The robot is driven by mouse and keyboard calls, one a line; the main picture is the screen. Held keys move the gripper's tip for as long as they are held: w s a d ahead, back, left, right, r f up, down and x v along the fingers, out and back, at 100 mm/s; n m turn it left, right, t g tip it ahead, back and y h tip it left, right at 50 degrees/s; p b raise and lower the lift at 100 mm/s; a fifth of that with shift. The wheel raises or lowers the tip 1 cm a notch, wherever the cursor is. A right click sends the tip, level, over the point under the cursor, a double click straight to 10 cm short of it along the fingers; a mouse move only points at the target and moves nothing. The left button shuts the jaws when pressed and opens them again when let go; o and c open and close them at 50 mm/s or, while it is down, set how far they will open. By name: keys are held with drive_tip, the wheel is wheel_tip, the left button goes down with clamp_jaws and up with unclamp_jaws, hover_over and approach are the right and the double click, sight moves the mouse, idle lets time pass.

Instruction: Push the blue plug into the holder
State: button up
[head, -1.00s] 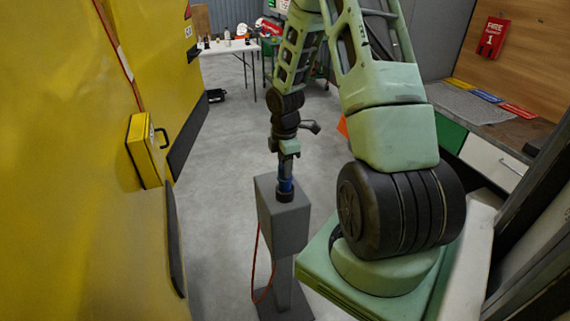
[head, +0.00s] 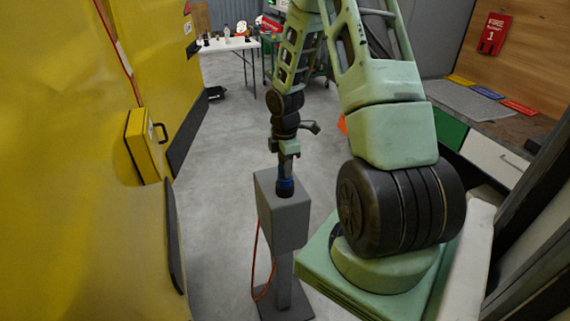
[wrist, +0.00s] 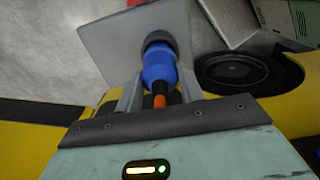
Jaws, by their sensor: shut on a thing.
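The blue plug (head: 285,183) stands upright on top of a grey box on a post. Its lower end meets the dark round holder (head: 285,191), and how deep it sits cannot be told. My gripper (head: 287,172) is shut on the plug from above, close over the box. In the wrist view the blue plug (wrist: 158,68) lies between my fingers, its far end against the dark holder ring (wrist: 158,47). An orange part (wrist: 159,101) shows at its near end.
The grey box (head: 281,225) has an orange cable (head: 254,262) hanging at its left side. A yellow wall with a yellow case (head: 146,146) stands left. A bench (head: 480,115) is at right.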

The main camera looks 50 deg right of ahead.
drive_tip(key=shift+f+b, duration=0.45)
drive_tip(key=shift+f, duration=0.25)
drive_tip(key=o, duration=1.2)
drive_tip(key=shift+c, duration=0.2)
wheel_tip(320, 180, up, 18)
drive_tip(key=b, duration=0.1)
drive_tip(key=shift+f+b, duration=0.25)
drive_tip(key=shift+b, duration=0.05)
